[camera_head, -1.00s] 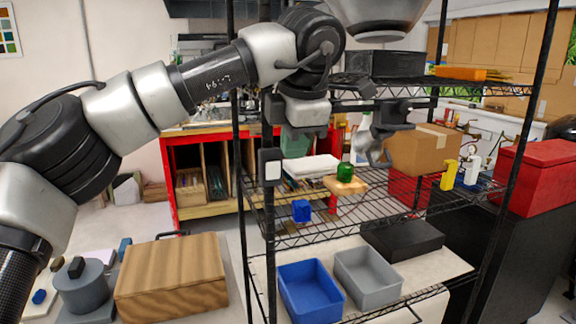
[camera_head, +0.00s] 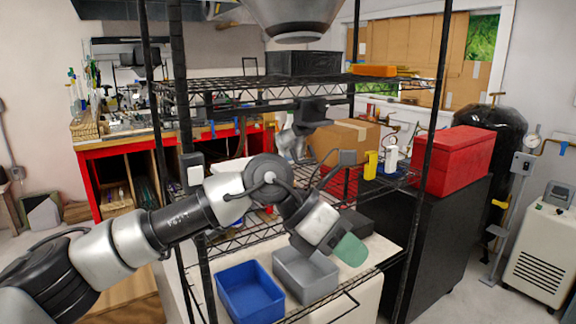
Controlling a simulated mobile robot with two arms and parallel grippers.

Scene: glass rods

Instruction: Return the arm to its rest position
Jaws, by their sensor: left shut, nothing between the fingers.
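My left arm comes in from the lower left and bends at the middle of the head view, in front of the wire shelf. My left gripper (camera_head: 346,246) points down and to the right, over the lower shelf near the grey bin. It is shut and empty. A teal-green piece shows at its end, and its finger outlines are hard to make out. The grey bin (camera_head: 305,270) and a blue bin (camera_head: 247,292) stand on the lower board, both looking empty. The arm hides much of the middle shelf. My right gripper is not in view.
The wire shelf's dark posts (camera_head: 434,130) stand close around the arm. A cardboard box (camera_head: 343,138), a yellow bottle (camera_head: 370,165) and a red case (camera_head: 454,160) are to the right. A black box (camera_head: 303,63) is on the top shelf. Floor is clear at lower right.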

